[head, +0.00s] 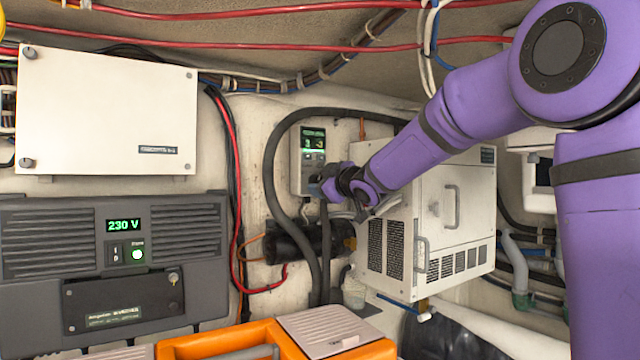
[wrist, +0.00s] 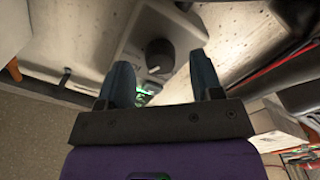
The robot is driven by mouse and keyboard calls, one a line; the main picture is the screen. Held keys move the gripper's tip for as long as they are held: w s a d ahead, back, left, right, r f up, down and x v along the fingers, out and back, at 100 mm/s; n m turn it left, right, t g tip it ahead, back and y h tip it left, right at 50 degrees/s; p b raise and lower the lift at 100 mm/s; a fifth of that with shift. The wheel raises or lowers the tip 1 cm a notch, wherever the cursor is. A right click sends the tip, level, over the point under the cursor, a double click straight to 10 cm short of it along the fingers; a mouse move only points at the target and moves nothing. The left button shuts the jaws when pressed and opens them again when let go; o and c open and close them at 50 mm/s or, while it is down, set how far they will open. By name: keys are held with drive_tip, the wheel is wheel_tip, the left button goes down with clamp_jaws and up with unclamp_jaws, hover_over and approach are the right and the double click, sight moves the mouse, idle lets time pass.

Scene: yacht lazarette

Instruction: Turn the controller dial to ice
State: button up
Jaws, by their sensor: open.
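The controller (head: 308,150) is a narrow light-grey box on the wall, upright, with a lit green display on its upper part. My gripper (head: 325,184) is at its lower right part and hides the dial in the head view. In the wrist view the dial (wrist: 158,54) is a dark round knob on the grey controller face (wrist: 130,45). My gripper (wrist: 162,82) is open, its two dark fingers apart, with the dial beyond and between the tips. I see no contact with it. The green display glows partly hidden between the fingers. The dial's setting and the ice mark cannot be read.
A thick black hose (head: 270,165) loops left of the controller. A white vented cabinet (head: 440,215) stands to its right, under my arm. A grey unit reading 230 V (head: 124,226) and a white box (head: 105,110) are at left. An orange case (head: 225,341) lies below.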

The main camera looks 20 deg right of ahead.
drive_tip(key=s+d, duration=0.1)
drive_tip(key=s, duration=0.7)
drive_tip(key=shift+s+d, duration=0.3)
drive_tip(key=shift+s, duration=0.05)
drive_tip(key=s+a+f+m+g+h, duration=0.1)
drive_tip(key=s+f+m+g, duration=0.2)
drive_tip(key=s+f, duration=0.3)
drive_tip(key=s+a+f+m+g+h, duration=0.1)
drive_tip(key=s+f+m+g, duration=0.3)
drive_tip(key=s, duration=1.3)
drive_tip(key=s+a+f+m+g+h, duration=0.1)
drive_tip(key=s+a+f+m+g, duration=0.1)
drive_tip(key=s+f+g, duration=0.3)
drive_tip(key=s+f+m, duration=0.1)
drive_tip(key=s+f, duration=0.3)
drive_tip(key=s, duration=0.2)
drive_tip(key=shift+s+f, duration=0.35)
drive_tip(key=shift+f, duration=0.05)
